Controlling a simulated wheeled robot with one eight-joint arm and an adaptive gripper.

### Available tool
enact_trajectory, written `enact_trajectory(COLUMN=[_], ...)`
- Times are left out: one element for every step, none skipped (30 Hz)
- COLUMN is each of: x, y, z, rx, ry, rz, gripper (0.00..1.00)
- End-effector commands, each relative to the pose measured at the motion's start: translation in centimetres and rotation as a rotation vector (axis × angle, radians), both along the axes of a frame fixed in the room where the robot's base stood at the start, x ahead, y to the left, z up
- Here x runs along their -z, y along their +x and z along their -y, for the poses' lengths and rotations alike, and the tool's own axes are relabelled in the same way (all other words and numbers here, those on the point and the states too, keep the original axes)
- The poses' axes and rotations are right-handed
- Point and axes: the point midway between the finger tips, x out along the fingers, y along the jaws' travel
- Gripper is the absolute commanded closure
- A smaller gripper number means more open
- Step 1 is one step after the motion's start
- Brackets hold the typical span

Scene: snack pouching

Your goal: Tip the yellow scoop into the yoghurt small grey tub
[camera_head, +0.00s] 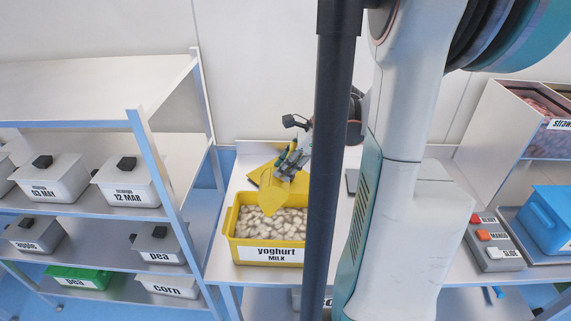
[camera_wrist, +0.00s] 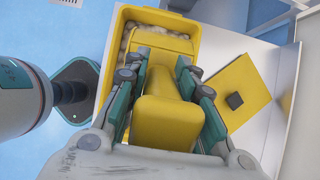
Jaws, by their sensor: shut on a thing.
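My gripper (camera_head: 289,168) is shut on the yellow scoop (camera_head: 270,195). Whether the scoop carries anything is not clear. A grey thing (camera_head: 352,181) right of the scoop is mostly hidden by my arm and column; I cannot tell whether it is the small grey tub.
A yellow lid (camera_wrist: 243,90) with a black knob lies right of the tub in the wrist view. A shelf (camera_head: 100,205) with labelled grey tubs stands left. A button box (camera_head: 495,245) and a blue container (camera_head: 550,217) are right.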

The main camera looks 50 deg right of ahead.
Motion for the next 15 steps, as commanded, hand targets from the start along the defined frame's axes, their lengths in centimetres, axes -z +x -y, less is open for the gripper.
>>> enact_trajectory(x=[0.7, 1.0, 1.4, 1.7, 1.9, 2.3, 2.6, 2.8, 3.2, 3.4, 3.7, 4.1, 4.3, 4.6, 5.0], y=[0.0, 0.1, 0.1, 0.1, 0.1, 0.1, 0.1, 0.1, 0.1, 0.1, 0.1, 0.2, 0.2, 0.2, 0.2], z=[0.0, 0.0, 0.0, -0.1, -0.1, -0.1, -0.1, -0.1, -0.1, -0.1, -0.1, -0.1, -0.1, -0.1, -0.2], rx=[0.0, 0.0, 0.0, 0.0, 0.0, 0.0, 0.0, 0.0, 0.0, 0.0, 0.0, 0.0, 0.0, 0.0, 0.0], ry=[0.0, 0.001, 0.001, 0.001, 0.001, 0.001, 0.001, 0.001, 0.001, 0.001, 0.001, 0.001, 0.001, 0.001, 0.001], rz=[0.0, 0.001, 0.001, 0.001, 0.001, 0.001, 0.001, 0.001, 0.001, 0.001, 0.001, 0.001, 0.001, 0.001, 0.001], gripper=[0.99, 0.99, 0.99, 0.99, 0.99, 0.99, 0.99, 0.99, 0.99, 0.99, 0.99, 0.99, 0.99, 0.99, 0.99])
